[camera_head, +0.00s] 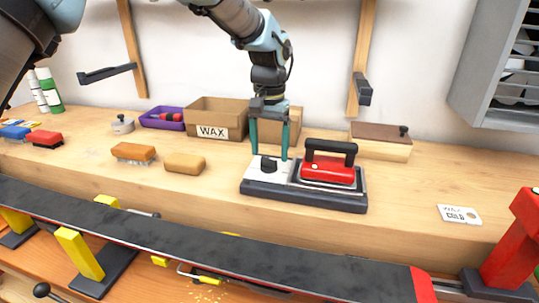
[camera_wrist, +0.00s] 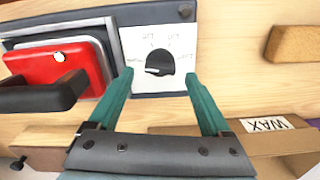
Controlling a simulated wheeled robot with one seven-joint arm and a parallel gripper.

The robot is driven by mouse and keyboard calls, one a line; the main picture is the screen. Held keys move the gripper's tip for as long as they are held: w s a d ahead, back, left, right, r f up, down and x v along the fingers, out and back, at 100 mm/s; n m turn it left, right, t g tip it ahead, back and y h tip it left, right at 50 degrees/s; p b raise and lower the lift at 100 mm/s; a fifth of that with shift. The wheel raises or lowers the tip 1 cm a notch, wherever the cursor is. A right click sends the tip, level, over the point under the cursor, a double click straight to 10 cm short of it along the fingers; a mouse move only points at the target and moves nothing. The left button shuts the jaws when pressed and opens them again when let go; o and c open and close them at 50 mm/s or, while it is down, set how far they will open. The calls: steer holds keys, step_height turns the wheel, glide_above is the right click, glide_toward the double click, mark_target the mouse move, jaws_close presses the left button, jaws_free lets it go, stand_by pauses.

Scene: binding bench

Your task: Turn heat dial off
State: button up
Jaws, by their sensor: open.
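The heat dial (camera_head: 268,165) is a black round knob on a white panel at the left end of a dark base that also carries the red iron (camera_head: 329,168). In the wrist view the dial (camera_wrist: 160,61) sits on the white panel with small printed marks around it, and its pale pointer faces left in that view. My gripper (camera_head: 270,157) points down over the dial with its two teal fingers apart. In the wrist view the fingers of my gripper (camera_wrist: 159,82) stand either side of the dial, with gaps between. Whether the tips touch the panel I cannot tell.
A cardboard WAX box (camera_head: 217,119) stands behind and left of the dial. The iron's black handle (camera_head: 331,147) rises close on the right. A tan block (camera_head: 185,163) and an orange brush (camera_head: 134,153) lie left. A dark long ski or board (camera_head: 200,240) runs along the front.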

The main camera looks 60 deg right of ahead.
step_height(320, 180, up, 9)
steer(key=b, duration=0.1)
steer(key=shift+b, duration=0.3)
stand_by(0.4)
steer(key=w+a+f+n, duration=0.3)
steer(key=w+a, duration=0.9)
steer(key=w, duration=0.1)
steer(key=w+a+f+n, duration=0.2)
steer(key=w+a+n, duration=0.2)
steer(key=w+a, duration=0.85)
steer(key=a+f+n, duration=0.2)
steer(key=a+n, duration=0.1)
steer(key=a, duration=1)
steer(key=a+f+n+t, duration=0.1)
steer(key=a+f+n, duration=0.2)
steer(key=a, duration=1.1)
steer(key=shift+s+a+f, duration=0.2)
steer(key=shift+s+a, duration=0.1)
steer(key=shift+o, duration=0.8)
steer(key=s+a+f+n, duration=0.1)
steer(key=s+a+n, duration=0.1)
steer(key=a, duration=0.3)
steer(key=shift+s+a+f+t, duration=0.2)
steer(key=shift+s+a+t, duration=0.1)
steer(key=shift+s, duration=0.4)
steer(key=shift+o, duration=0.6)
